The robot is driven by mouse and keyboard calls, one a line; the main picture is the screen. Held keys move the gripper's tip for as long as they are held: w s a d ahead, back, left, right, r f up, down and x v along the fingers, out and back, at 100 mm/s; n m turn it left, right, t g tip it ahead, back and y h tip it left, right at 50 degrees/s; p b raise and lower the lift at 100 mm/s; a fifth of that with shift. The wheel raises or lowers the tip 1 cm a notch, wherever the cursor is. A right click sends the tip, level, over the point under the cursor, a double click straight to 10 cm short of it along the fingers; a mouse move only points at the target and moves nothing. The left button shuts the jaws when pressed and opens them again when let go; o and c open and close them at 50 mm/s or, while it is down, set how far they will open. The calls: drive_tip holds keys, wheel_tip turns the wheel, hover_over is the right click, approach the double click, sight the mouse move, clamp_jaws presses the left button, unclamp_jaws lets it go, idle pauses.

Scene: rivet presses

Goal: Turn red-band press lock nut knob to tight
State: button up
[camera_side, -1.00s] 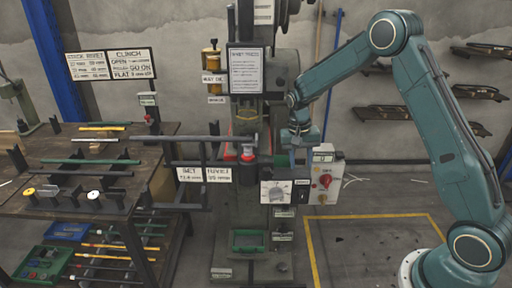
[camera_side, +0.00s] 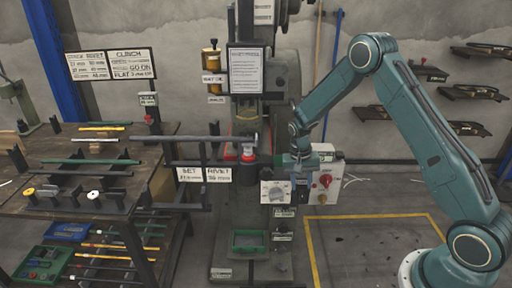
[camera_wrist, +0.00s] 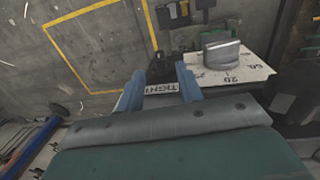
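The lock nut knob (camera_wrist: 160,70) is a small dark knob in the wrist view, lying between and just beyond my fingertips. A "TIGHT" label (camera_wrist: 161,88) shows between the two blue fingers. My gripper (camera_wrist: 159,72) is open, with its fingers apart on either side of the knob; I cannot tell whether either touches it. In the side view my gripper (camera_side: 300,168) hangs at the press, right of the red band (camera_side: 249,157) and just above the dial plate's right end. The knob's pointing direction is too small to read.
A white dial plate (camera_wrist: 256,72) with a grey dial knob (camera_wrist: 228,55) sits beside the lock nut knob. A control box (camera_side: 326,182) with a red knob stands close on the right. A rack of bars (camera_side: 90,163) stands left. Yellow-marked floor lies clear at right.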

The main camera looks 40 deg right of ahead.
sight(302, 193)
drive_tip(key=shift+s+d+f, duration=0.1)
drive_tip(key=shift+f, duration=1.15)
drive_tip(key=shift+s+d+f, duration=0.1)
drive_tip(key=shift+f, duration=1.15)
clamp_jaws()
